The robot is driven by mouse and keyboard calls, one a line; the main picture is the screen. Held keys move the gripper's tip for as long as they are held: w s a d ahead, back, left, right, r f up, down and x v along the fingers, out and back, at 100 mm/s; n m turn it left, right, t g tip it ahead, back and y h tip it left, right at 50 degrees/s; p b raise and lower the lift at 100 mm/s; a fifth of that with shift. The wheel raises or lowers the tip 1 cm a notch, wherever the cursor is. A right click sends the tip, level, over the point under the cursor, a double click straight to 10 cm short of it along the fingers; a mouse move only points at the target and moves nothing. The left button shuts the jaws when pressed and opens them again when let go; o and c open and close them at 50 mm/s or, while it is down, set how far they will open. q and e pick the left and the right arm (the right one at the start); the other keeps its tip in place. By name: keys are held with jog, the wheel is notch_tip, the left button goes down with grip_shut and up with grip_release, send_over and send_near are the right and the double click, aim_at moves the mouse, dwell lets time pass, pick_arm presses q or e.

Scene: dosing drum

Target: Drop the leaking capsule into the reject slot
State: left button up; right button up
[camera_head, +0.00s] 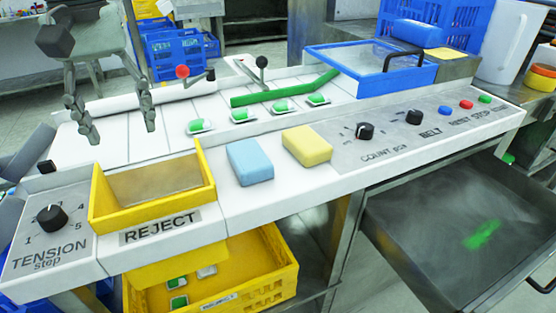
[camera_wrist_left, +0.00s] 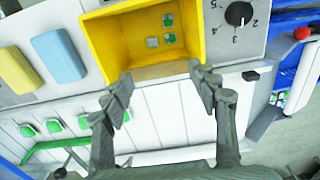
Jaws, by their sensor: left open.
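Several green-and-white capsules (camera_head: 243,116) lie in a row on the white belt along the green guide bar; they also show at the left of the wrist view (camera_wrist_left: 55,126). I cannot tell which one leaks. The yellow reject slot (camera_head: 150,219), labelled REJECT, is at the front left; its open mouth shows in the wrist view (camera_wrist_left: 105,50). My left gripper (camera_head: 119,133) is open and empty above the white belt, behind the slot and left of the capsules. Its spread fingers point toward the slot in the wrist view (camera_wrist_left: 160,85). My right gripper is not in view.
A yellow crate (camera_head: 272,292) under the slot holds a few capsules. Blue (camera_head: 249,163) and yellow (camera_head: 307,146) blocks sit right of the slot. A blue-framed clear-lidded box (camera_head: 372,74) stands at the back right. Red-knobbed (camera_head: 183,71) and black-knobbed (camera_head: 262,62) levers rise behind the capsules.

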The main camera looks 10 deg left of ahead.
pick_arm(q)
notch_tip(320, 180, up, 12)
dwell(0.6)
jog(key=shift+f, duration=0.1)
